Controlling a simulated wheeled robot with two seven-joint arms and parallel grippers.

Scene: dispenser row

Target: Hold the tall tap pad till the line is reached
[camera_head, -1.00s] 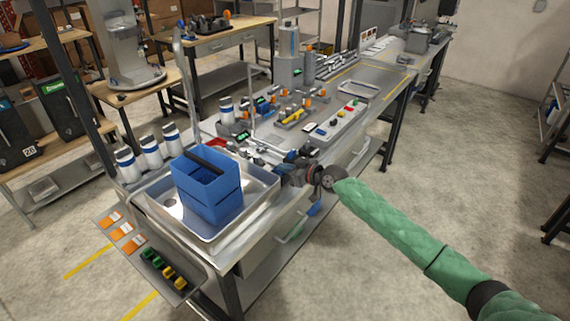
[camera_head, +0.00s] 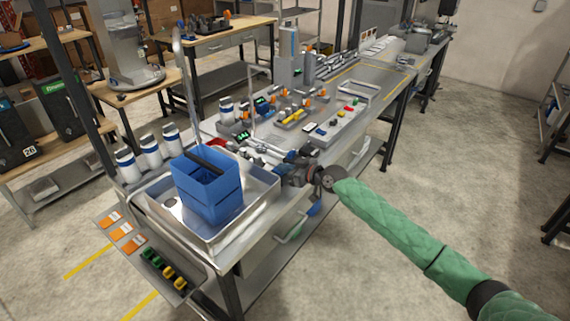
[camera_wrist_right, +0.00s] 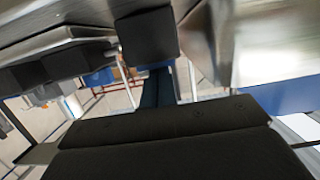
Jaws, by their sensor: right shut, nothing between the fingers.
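A tall thin tap (camera_head: 183,80) rises behind the sink (camera_head: 262,200) at the left end of the bench. A blue container (camera_head: 208,190) stands in the sink, with a dark bar across its top. I cannot make out the tap pad, a fill line or flowing water. My right gripper (camera_head: 252,150) is shut and empty, low over the bench just right of the container and behind the sink. Its fingertips are small and partly lost among the metal parts there. The right wrist view shows dark gripper parts (camera_wrist_right: 150,38) close up beside metal surfaces. My left gripper is not in view.
Several white bottles with dark bands (camera_head: 150,150) stand left of the sink. A small green display (camera_head: 243,135) is just behind my right gripper. Several small parts and a tray (camera_head: 358,90) cover the bench further back. A shelf with orange cards (camera_head: 122,232) hangs at the front left.

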